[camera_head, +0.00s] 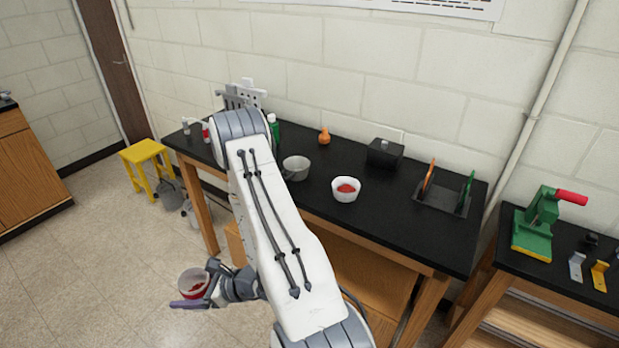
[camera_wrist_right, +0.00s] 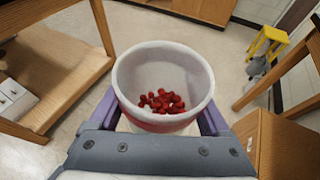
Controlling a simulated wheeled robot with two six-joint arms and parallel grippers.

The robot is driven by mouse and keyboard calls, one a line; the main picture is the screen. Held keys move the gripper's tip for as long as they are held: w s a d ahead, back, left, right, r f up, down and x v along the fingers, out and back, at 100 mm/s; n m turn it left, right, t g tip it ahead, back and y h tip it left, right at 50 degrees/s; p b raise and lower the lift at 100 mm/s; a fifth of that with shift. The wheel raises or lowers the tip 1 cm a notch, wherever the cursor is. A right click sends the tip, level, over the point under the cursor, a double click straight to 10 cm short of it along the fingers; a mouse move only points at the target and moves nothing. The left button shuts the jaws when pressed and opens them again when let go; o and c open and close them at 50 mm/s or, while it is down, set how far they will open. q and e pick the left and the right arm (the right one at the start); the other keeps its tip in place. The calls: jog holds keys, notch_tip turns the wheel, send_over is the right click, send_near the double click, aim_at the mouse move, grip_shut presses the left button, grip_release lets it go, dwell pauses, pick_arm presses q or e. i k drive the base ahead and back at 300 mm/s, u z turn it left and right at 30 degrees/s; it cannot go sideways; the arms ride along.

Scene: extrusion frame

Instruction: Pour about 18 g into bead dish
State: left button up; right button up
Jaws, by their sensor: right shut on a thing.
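My right gripper (camera_head: 203,288) is shut on a white cup (camera_head: 192,280) with a red lower band. It holds the cup upright, left of the bench and over the floor side. In the right wrist view the cup (camera_wrist_right: 163,65) sits between the purple fingers, with several red beads (camera_wrist_right: 162,102) on its bottom. A white dish (camera_head: 346,194) with red contents stands on the black bench top, well apart from the gripper; it looks like the bead dish. My left gripper is not in view.
On the black bench (camera_head: 400,228) stand a grey pot (camera_head: 296,169), an orange flask (camera_head: 324,137), a black box (camera_head: 385,153) and a tray (camera_head: 440,199) with orange and green tools. A green press (camera_head: 541,222) stands on the right table. A yellow stool (camera_head: 143,152) stands at left.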

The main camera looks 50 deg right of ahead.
aim_at(339, 182)
jog(key=z, duration=0.45)
jog(key=i, duration=1.05)
jog(key=z, duration=0.75)
